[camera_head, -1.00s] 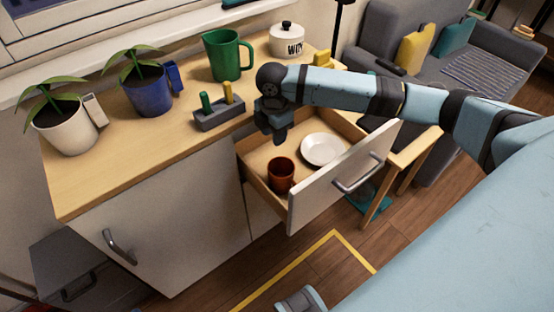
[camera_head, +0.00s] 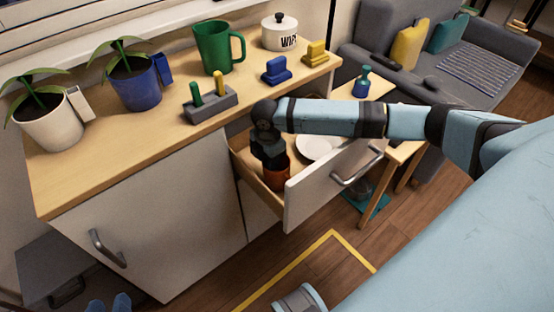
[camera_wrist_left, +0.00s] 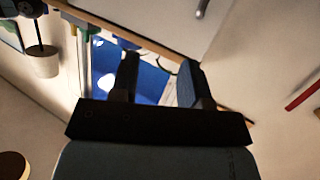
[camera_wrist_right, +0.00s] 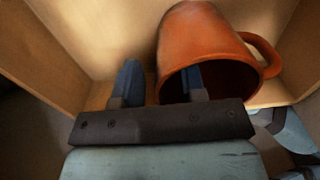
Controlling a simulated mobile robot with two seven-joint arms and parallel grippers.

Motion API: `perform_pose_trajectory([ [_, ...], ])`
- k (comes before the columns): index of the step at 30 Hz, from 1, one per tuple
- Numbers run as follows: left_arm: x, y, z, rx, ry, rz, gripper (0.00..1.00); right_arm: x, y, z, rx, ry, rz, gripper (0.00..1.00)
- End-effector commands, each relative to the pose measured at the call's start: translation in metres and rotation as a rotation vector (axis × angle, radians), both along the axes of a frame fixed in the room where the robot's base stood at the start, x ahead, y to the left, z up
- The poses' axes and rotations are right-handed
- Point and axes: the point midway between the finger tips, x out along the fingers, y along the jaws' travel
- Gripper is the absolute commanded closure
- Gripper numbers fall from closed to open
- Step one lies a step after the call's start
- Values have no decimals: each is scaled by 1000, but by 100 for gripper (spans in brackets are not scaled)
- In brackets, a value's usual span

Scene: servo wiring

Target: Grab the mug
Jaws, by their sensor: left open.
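The orange-brown mug (camera_head: 278,177) stands in the open drawer (camera_head: 305,188). My right gripper (camera_head: 270,158) points down at the mug and covers part of its mouth. In the right wrist view the mug (camera_wrist_right: 205,50) shows its mouth towards the camera and its handle on the right. The fingers of the right gripper (camera_wrist_right: 162,85) are apart. The right finger overlaps the mouth and the left finger is outside, beside the wall; I cannot tell whether they touch it. My left gripper (camera_wrist_left: 159,78) is open and empty; its tips (camera_head: 108,304) show at the head view's bottom left.
A white plate (camera_head: 312,148) lies in the drawer by the mug. The counter (camera_head: 150,135) above holds a green pitcher (camera_head: 216,48), a grey block holder (camera_head: 210,104) and two potted plants. The drawer front (camera_head: 325,185) and side walls surround the right gripper closely.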

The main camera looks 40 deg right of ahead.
Motion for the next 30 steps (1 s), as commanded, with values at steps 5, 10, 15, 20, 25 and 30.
perform_pose_trajectory([
  [5,0,0,1,0,0,0,57,0,0,0,0,0,0,62],
  [10,0,0,0,0,0,0,57,0,0,0,0,0,0,99],
  [15,0,0,0,1,1,1,57,0,0,1,0,-1,0,100],
  [20,0,0,1,2,1,1,57,0,0,2,0,-1,0,100],
  [25,-1,2,2,16,20,1,57,1,0,18,0,-2,-1,100],
  [30,-15,15,-29,74,153,25,57,1,-1,60,-1,-4,-1,100],
])
